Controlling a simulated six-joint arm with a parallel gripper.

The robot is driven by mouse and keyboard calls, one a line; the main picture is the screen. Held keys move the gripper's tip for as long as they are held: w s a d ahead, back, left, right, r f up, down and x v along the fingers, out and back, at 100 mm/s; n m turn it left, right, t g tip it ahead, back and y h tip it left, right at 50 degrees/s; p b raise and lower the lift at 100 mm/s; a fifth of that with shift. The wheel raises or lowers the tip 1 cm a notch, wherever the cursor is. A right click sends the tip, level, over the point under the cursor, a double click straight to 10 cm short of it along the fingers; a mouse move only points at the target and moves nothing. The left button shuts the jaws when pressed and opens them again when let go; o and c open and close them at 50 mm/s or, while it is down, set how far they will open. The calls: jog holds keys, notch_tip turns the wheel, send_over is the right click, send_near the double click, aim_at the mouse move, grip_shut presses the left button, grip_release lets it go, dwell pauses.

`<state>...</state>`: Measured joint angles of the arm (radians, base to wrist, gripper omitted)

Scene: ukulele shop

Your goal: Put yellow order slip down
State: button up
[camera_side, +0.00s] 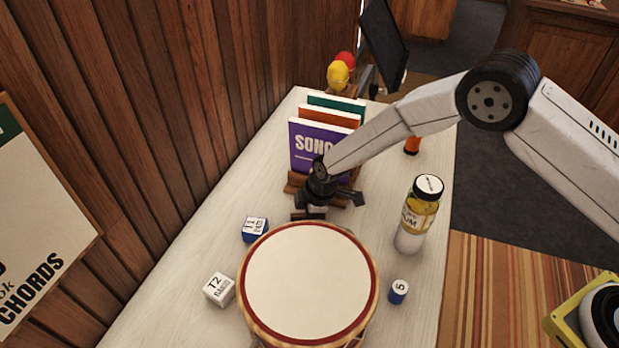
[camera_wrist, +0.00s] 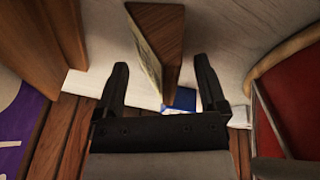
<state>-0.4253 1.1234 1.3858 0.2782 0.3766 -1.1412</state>
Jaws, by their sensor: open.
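My gripper (camera_side: 315,211) is low over the pale table, between the book stand and the drum. In the wrist view my gripper (camera_wrist: 161,65) is open, its two dark fingers apart. A brown wooden wedge-shaped piece (camera_wrist: 170,32) stands between and beyond the fingers. A thin, pale yellowish printed face (camera_wrist: 146,50) shows steeply angled on its left side; it may be the yellow order slip, but I cannot be sure. In the side view, my gripper hides most of this spot, and no yellow slip can be made out.
The drum (camera_side: 310,283) is close in front. Songbooks (camera_side: 305,146) stand behind my gripper. A jar (camera_side: 412,226) and a small blue cylinder (camera_side: 398,292) are to the right. A blue cube (camera_side: 254,230) and a white cube (camera_side: 219,289) lie left, near the plank wall (camera_side: 150,90).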

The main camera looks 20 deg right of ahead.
jog(key=shift+v, duration=5.65)
jog(key=shift+s+d, duration=0.1)
